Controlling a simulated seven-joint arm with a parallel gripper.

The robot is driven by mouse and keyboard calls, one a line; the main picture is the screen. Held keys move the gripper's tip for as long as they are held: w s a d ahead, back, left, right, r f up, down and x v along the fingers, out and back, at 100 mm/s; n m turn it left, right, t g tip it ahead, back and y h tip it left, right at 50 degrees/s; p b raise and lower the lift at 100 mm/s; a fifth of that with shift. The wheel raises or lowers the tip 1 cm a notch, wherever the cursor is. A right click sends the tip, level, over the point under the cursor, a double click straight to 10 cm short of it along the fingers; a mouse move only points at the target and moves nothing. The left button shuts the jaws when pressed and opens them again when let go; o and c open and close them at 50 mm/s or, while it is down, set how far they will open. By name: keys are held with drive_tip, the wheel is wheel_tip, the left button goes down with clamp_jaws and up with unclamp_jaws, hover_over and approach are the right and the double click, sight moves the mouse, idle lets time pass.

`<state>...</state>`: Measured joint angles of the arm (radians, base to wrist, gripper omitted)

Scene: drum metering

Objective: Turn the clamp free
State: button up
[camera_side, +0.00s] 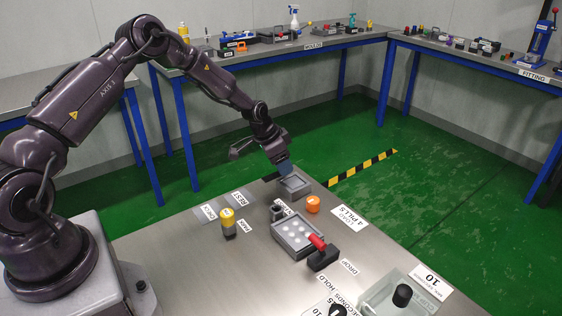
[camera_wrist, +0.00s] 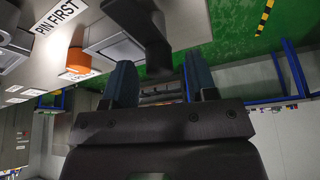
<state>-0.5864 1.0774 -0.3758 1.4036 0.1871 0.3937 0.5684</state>
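My gripper (camera_side: 284,168) is low at the far end of the steel table, just above a grey square holder (camera_side: 295,187). In the wrist view its two blue fingers (camera_wrist: 158,72) stand apart. A dark lever-like part (camera_wrist: 150,32) shows just beyond the gap between them; it may be the clamp, and I cannot tell whether a finger touches it. In the side view a short dark bar (camera_side: 270,177) sticks out left of the holder, partly behind the gripper. An orange cap (camera_side: 313,204) stands just in front of the holder; it also shows in the wrist view (camera_wrist: 78,62).
A grey tray with white pills (camera_side: 297,235) and a red-handled black block (camera_side: 322,257) stand nearer the front. A yellow-and-black knob (camera_side: 228,222) stands left. A clear box (camera_side: 398,298) with a black knob is front right. The table's far edge is close to the gripper.

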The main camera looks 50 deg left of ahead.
drive_tip(key=v, duration=1.3)
drive_tip(key=s+d+r+n, duration=0.1)
drive_tip(key=s+d+r, duration=0.4)
drive_tip(key=s, duration=0.4)
drive_tip(key=s+d+r+n, duration=0.1)
drive_tip(key=s+d+r, duration=0.4)
drive_tip(key=s+r, duration=0.2)
drive_tip(key=s+d+r+n+t+y, duration=0.1)
drive_tip(key=s+d+r, duration=0.5)
drive_tip(key=s, duration=0.5)
drive_tip(key=shift+s, duration=0.3)
drive_tip(key=shift+o, duration=0.3)
